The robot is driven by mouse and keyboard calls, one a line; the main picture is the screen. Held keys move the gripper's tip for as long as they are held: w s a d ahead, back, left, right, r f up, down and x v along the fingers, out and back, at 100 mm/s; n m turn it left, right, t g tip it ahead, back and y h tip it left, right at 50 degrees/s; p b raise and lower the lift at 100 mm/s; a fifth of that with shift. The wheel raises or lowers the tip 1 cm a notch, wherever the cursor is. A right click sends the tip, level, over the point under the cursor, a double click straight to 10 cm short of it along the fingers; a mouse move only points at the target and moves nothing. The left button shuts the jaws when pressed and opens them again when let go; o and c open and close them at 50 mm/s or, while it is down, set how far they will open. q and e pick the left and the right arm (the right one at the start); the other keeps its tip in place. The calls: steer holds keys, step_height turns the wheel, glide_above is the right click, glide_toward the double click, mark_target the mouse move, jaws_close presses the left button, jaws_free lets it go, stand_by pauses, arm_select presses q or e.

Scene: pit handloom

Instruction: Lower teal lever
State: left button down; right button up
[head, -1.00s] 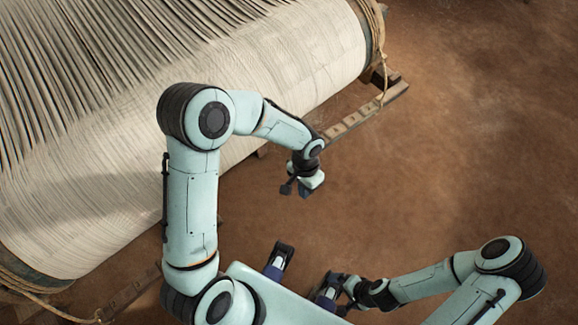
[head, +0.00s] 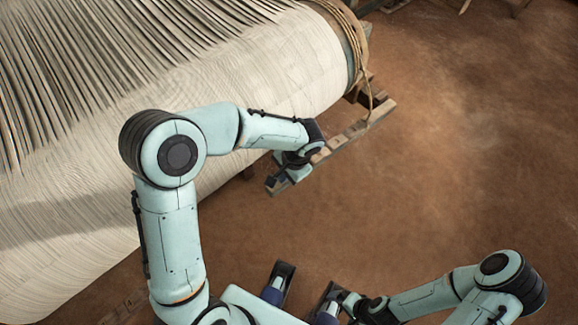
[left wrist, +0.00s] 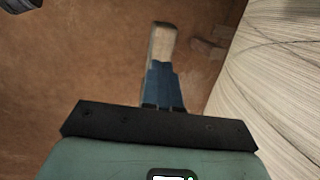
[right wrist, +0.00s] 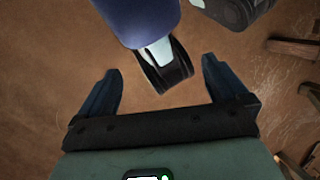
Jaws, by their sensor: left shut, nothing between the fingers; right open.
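I cannot make out a teal lever in any view. My left gripper (head: 276,182) is low beside the loom, at the near end of a notched wooden bar (head: 352,132). In the left wrist view its blue fingers (left wrist: 164,85) are shut together with nothing between them. A pale wooden end (left wrist: 162,40) shows just beyond the fingertips; I cannot tell whether they touch it. My right gripper (right wrist: 161,70) is open and empty over the floor, away from the loom.
The large cloth roll (head: 300,70) with stretched warp threads fills the upper left. Rope (head: 362,55) is wound around its end. The brown floor (head: 460,150) to the right is clear. Wooden pieces (right wrist: 295,50) lie at the right edge of the right wrist view.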

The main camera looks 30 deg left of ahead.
mark_target(282, 185)
arm_select(q)
steer(key=shift+x, duration=1.8)
arm_select(e)
steer(key=shift+w+f, duration=0.15)
steer(key=shift+f, duration=0.05)
